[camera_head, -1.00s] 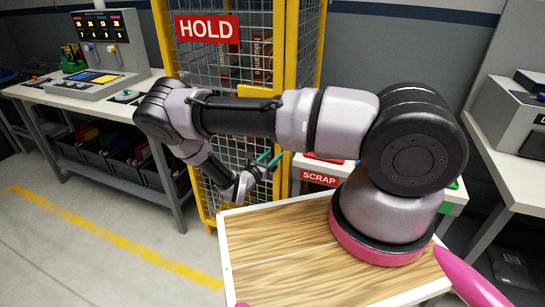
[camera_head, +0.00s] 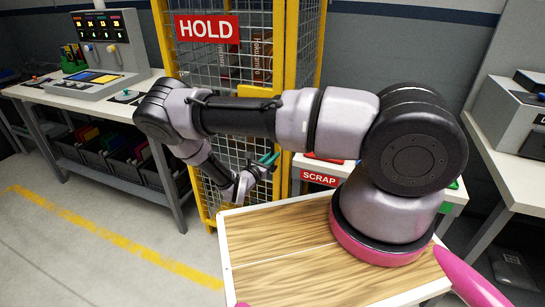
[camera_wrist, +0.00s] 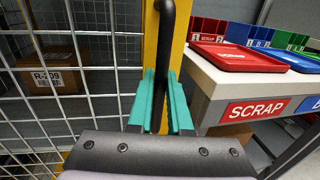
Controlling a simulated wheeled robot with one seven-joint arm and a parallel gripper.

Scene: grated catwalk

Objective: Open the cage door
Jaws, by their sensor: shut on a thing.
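The cage door (camera_head: 222,75) is wire mesh in a yellow frame, with a red HOLD sign (camera_head: 207,29) near its top. It looks closed; its lower part is partly hidden by my arm. In the wrist view a black bar handle (camera_wrist: 180,25) stands upright in front of the yellow post (camera_wrist: 150,45). My gripper (camera_head: 268,159) has teal fingers, also seen in the wrist view (camera_wrist: 161,90). They are shut on the handle, one on each side of its lower part.
Boxes, including a cardboard one (camera_wrist: 48,68), sit inside the cage. A SCRAP bench (camera_wrist: 215,85) with a red tray (camera_wrist: 232,58) stands close to the right. A control-panel bench (camera_head: 95,95) is at left. Floor (camera_head: 150,245) at front left is clear.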

